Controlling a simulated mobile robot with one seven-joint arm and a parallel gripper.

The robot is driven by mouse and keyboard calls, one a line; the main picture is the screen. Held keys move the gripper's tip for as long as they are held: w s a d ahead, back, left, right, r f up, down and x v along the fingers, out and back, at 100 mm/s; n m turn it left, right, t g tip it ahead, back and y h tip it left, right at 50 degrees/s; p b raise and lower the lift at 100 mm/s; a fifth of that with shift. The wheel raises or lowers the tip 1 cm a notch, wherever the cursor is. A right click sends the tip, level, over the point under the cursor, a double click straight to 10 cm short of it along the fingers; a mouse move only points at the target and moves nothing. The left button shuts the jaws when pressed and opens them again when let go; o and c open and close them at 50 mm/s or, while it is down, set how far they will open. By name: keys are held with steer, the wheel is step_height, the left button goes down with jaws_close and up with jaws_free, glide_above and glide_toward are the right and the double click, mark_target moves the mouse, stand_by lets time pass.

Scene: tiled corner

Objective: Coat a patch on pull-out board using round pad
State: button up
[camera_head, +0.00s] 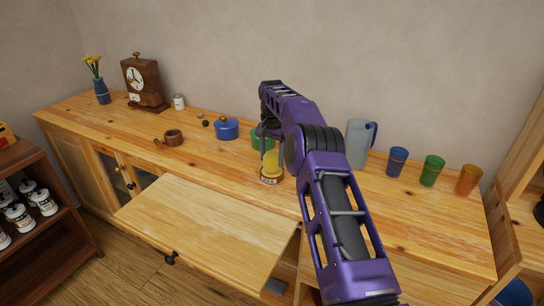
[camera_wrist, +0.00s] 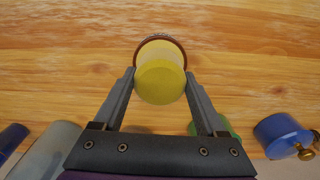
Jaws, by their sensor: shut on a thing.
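The round yellow pad (camera_wrist: 160,84) is between the two fingers of my gripper (camera_wrist: 160,76), which is shut on it. The pad also shows in the head view (camera_head: 270,162). Just below it, a low round dish (camera_head: 271,180) with a brown rim and a label stands on the cabinet top. In the wrist view the dish (camera_wrist: 160,42) has pale yellow contents and is partly hidden by the pad. I cannot tell whether the pad touches the contents. The pull-out board (camera_head: 200,225) extends from the cabinet front, bare, with a dark knob (camera_head: 171,257).
A green container (camera_head: 260,141) is partly hidden behind my gripper. A blue pot (camera_head: 226,128) and a wooden mug (camera_head: 173,138) stand left. A clear jug (camera_head: 358,142) and blue, green and orange cups (camera_head: 432,170) stand right. A clock (camera_head: 144,82) is at the back left.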

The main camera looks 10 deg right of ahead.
mark_target(272, 156)
steer(key=shift+f, duration=0.45)
stand_by(1.3)
steer(key=shift+r, duration=0.1)
steer(key=shift+r, duration=3.45)
steer(key=shift+s+a+f+n, duration=0.1)
steer(key=shift+s+f+n, duration=0.25)
steer(key=shift+n, duration=0.15)
steer(key=s+f+n, duration=0.3)
steer(key=s+f, duration=0.1)
steer(key=s, duration=0.9)
steer(key=s+f+n, duration=0.4)
steer(key=s, duration=0.9)
steer(key=shift+s+r, duration=0.15)
steer(key=shift+r, duration=1.15)
steer(key=shift+s+r, duration=0.15)
steer(key=shift+r, duration=1.1)
